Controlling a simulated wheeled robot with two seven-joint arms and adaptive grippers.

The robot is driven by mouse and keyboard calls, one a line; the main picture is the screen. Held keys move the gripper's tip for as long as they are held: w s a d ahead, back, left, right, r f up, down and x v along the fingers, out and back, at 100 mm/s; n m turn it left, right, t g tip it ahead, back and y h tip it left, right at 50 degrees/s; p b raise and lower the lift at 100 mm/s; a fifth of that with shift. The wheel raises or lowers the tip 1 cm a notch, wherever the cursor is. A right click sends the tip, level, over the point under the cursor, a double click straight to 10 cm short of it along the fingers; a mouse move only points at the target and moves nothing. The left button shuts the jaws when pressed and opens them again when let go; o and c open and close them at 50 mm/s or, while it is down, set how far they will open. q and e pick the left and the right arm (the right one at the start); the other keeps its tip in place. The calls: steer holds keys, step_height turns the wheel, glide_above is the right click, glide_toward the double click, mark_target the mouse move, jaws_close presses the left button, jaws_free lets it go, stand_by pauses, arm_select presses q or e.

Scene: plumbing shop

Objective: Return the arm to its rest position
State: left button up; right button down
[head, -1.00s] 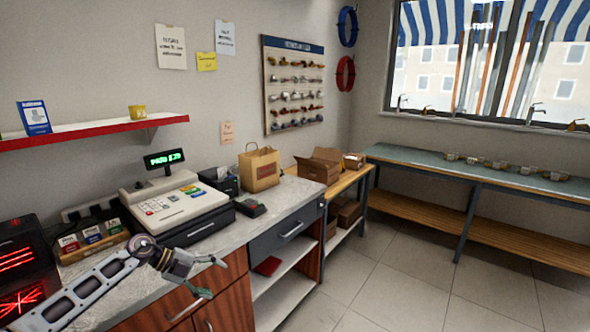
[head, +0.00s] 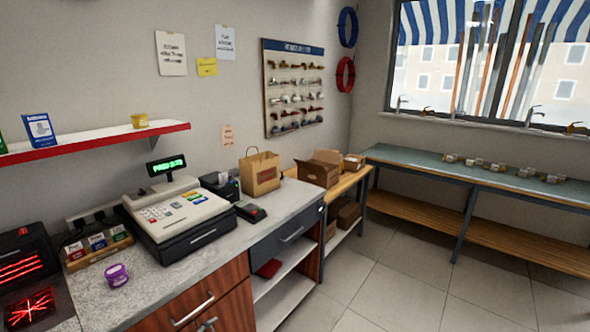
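Neither of my arms nor grippers shows in the head view now. The counter (head: 115,308) where the left arm was is unobstructed to my sight. A small purple tub (head: 116,275) stands on the counter in front of the card rack (head: 97,246) and left of the cash register (head: 178,215).
A red-glowing heater-like unit (head: 25,262) stands at the counter's left end. A card terminal (head: 251,212) and a paper bag (head: 259,173) sit toward the right. A red-edged shelf (head: 95,140) hangs above. The tiled floor (head: 400,270) at right is clear.

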arm_select(q)
steer(key=s+a+f+n+g+y+p, duration=0.3)
steer(key=s+f+n+g+y, duration=0.3)
steer(key=s+f, duration=1.75)
steer(key=s+d+f+n+g, duration=0.1)
steer(key=s+f, duration=0.1)
steer(key=s, duration=0.9)
steer(key=s+d+f+n+g+p, duration=0.1)
steer(key=s+d+f+g, duration=0.1)
steer(key=s, duration=0.9)
steer(key=s+d+f+n+g, duration=0.1)
steer(key=s+f+n+g, duration=0.1)
steer(key=s, duration=0.9)
steer(key=shift+d+f+y+p, duration=0.35)
steer(key=shift+d+y, duration=0.05)
arm_select(e)
steer(key=r, duration=0.1)
steer(key=s+a+r, duration=0.1)
steer(key=r, duration=0.1)
steer(key=a+r, duration=0.1)
steer(key=shift+s+r, duration=0.15)
steer(key=shift+r, duration=0.25)
arm_select(q)
steer(key=shift+f, duration=0.1)
